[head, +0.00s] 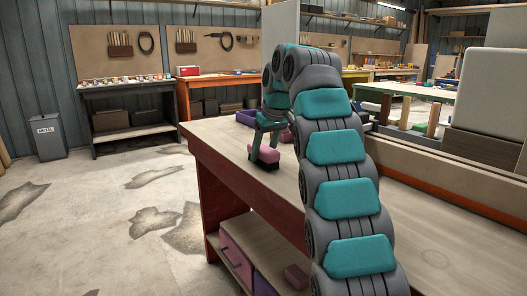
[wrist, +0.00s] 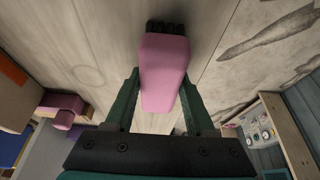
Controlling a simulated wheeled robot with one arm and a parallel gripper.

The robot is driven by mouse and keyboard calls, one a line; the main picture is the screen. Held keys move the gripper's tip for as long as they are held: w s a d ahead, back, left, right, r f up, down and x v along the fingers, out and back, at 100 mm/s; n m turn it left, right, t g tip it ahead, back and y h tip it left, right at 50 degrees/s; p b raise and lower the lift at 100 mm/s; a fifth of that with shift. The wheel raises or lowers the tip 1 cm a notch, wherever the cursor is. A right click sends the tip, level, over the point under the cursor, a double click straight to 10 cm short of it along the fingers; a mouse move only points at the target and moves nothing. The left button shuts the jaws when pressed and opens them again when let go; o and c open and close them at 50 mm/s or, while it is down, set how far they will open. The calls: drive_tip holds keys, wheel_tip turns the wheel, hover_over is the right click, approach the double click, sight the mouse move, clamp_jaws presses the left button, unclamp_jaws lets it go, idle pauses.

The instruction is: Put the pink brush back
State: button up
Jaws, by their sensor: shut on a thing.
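The pink brush (wrist: 164,80) is a pink block with black bristles, which point to the top of the wrist view. My gripper (wrist: 160,77) has its two green fingers on either side of the brush and is shut on it. In the head view the brush (head: 268,154) hangs below my gripper (head: 264,140), over the left part of the wooden workbench (head: 225,135). Its dark bristle end is at or just above the bench top; I cannot tell if it touches. My arm hides part of the bench.
A purple box (head: 246,117) stands at the bench's far end. A pink drawer (head: 236,262) and a pink block (head: 297,276) are on the lower level. A grey bin (head: 47,138) stands by the wall. The floor left of the bench is clear.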

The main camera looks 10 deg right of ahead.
drive_tip(key=o, duration=1.3)
drive_tip(key=shift+f, duration=0.1)
